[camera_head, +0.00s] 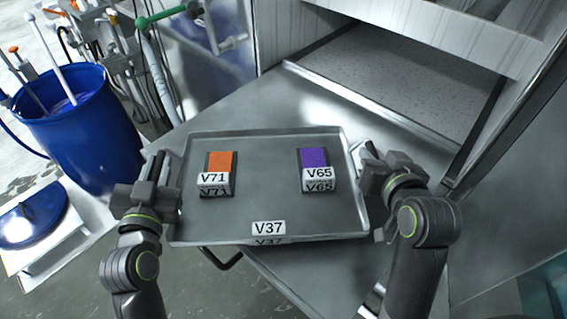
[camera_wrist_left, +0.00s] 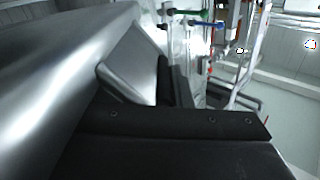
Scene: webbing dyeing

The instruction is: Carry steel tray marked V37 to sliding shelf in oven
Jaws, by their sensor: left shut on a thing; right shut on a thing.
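The steel tray (camera_head: 272,190) marked V37 is in the middle of the head view, held between my two grippers. It carries an orange block (camera_head: 219,163) labelled V71 at its left and a purple block (camera_head: 314,158) labelled V65 at its right. My left gripper (camera_head: 160,180) is shut on the tray's left side. In the left wrist view its dark finger (camera_wrist_left: 170,122) lies against shiny metal. My right gripper (camera_head: 368,165) is shut on the tray's right side. The oven's sliding shelf (camera_head: 400,80), a pale speckled surface, is beyond the tray at the upper right.
A steel surface (camera_head: 245,105) lies under and beyond the tray. The oven wall (camera_head: 510,180) rises at the right, and a metal edge (camera_head: 370,105) runs along the shelf's front. A blue barrel (camera_head: 85,135) and hoses stand at the left.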

